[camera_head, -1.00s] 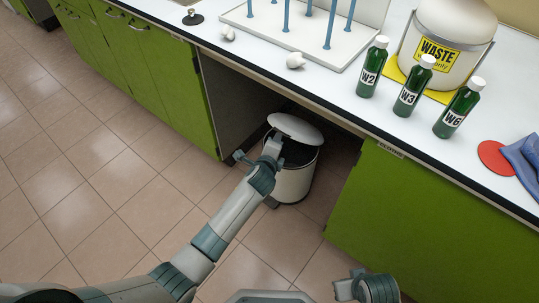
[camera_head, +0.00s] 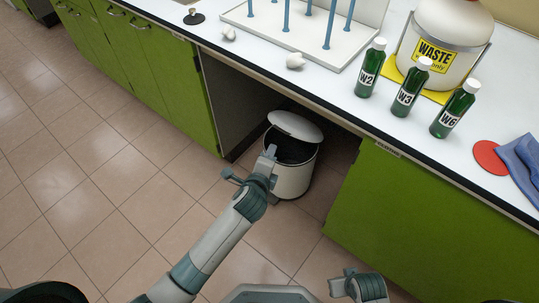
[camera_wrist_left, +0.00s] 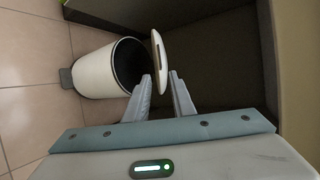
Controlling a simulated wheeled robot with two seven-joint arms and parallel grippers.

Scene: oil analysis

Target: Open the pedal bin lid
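The pedal bin (camera_head: 293,180) is a white cylinder with a dark inside, standing on the floor under the bench. Its white lid (camera_head: 296,125) is tilted up at the back, and the dark opening shows. In the left wrist view the bin (camera_wrist_left: 95,73) appears on its side, with the lid (camera_wrist_left: 159,62) swung away from the rim and the grey pedal (camera_wrist_left: 66,78) at its base. My left gripper (camera_head: 270,152) is in front of the bin.
The bench top (camera_head: 330,90) overhangs the bin. Green cabinets (camera_head: 195,95) stand left and right (camera_head: 400,215) of the recess. Green bottles (camera_head: 406,92) and a waste container (camera_head: 440,45) stand on the bench. The tiled floor (camera_head: 120,185) at left is clear.

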